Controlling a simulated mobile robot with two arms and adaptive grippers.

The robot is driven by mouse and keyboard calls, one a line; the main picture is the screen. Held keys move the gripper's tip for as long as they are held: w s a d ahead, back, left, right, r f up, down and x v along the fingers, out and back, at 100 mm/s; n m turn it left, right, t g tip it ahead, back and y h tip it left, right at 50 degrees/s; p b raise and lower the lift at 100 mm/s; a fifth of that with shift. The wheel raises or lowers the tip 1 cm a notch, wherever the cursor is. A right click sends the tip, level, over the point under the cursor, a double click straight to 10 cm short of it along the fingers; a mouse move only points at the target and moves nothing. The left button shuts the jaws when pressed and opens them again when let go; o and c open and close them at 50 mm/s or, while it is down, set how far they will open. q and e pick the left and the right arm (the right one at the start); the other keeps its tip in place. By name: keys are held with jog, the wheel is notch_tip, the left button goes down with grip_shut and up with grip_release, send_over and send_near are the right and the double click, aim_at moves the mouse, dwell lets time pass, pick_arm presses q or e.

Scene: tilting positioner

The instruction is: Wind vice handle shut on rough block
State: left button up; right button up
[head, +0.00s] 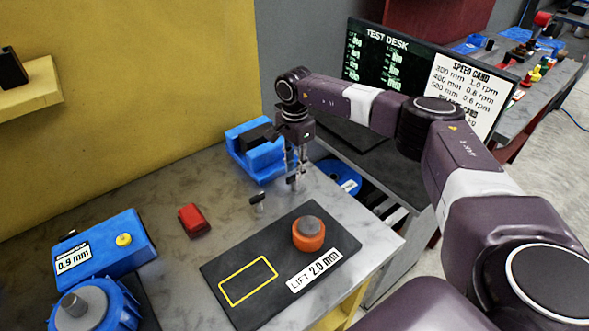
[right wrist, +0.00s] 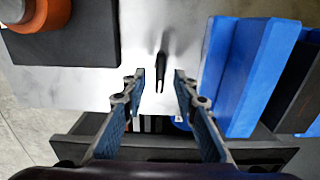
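The blue vice (head: 240,160) stands on the bench by the yellow wall. A dark block (head: 256,137) sits at its jaws; I take it for the rough block. The vice also shows at the right of the right wrist view (right wrist: 235,75). A small black handle (head: 257,200) stands in front of the vice; in the right wrist view the handle (right wrist: 164,55) lies ahead of the fingertips, between their lines. My right gripper (head: 297,180) points down beside the vice. Its fingers (right wrist: 160,75) are apart, with nothing held. My left gripper is out of view.
A red block (head: 194,220) lies left of the handle. A black mat (head: 265,306) carries an orange ring with a grey top (head: 309,234). A blue gauge box (head: 105,250) stands at the left. The test desk screen (head: 400,70) is behind my right arm.

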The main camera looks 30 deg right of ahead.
jog(key=shift+f, duration=0.95)
jog(key=shift+c, duration=0.7)
grip_shut()
